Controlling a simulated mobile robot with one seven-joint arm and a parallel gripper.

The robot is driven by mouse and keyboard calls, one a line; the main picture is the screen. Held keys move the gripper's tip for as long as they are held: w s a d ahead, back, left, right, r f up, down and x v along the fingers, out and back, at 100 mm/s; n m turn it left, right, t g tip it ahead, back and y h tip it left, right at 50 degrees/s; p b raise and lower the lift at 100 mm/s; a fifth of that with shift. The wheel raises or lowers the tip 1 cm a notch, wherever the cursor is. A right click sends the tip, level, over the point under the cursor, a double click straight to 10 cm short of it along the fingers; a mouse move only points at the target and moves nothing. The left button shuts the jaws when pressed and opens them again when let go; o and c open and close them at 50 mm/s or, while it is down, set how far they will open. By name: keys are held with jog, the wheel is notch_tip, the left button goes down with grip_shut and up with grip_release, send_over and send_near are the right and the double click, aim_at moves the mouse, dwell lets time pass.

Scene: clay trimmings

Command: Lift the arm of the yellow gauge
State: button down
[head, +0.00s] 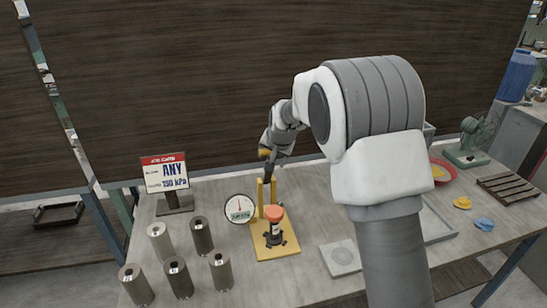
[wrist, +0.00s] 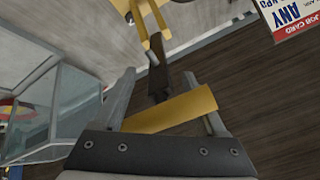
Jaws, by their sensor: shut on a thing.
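The yellow gauge (head: 268,252) stands on the table, with a yellow base, upright yellow posts and a round white dial (head: 240,209) at its left. A red-topped dark piece (head: 274,214) sits on its base. Its dark arm (head: 269,172) points steeply up from the posts and ends in a yellow grip (head: 264,153). My gripper (wrist: 160,74) is at this upper end. In the wrist view the yellow grip (wrist: 172,111) lies crosswise between my fingers, which are shut on it, and the dark arm (wrist: 158,82) runs on to the yellow posts (wrist: 150,18).
Several numbered grey cylinders (head: 201,236) stand at the table's left front. A job card sign (head: 166,174) reading "ANY 150 kPa" stands behind them. A square plate (head: 341,257) lies right of the gauge. My arm hides part of the table's right side.

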jog(key=shift+w+a+r, duration=0.25)
jog(key=shift+w, duration=0.3)
jog(key=shift+w+a+r, duration=0.2)
jog(key=shift+w+r, duration=0.05)
jog(key=shift+w, duration=0.25)
jog(key=shift+c, duration=0.2)
grip_release()
jog(key=shift+f, duration=0.1)
jog(key=shift+d, duration=0.1)
jog(key=b+v, duration=0.2)
jog(key=v, duration=1.5)
jog(key=shift+r, duration=0.25)
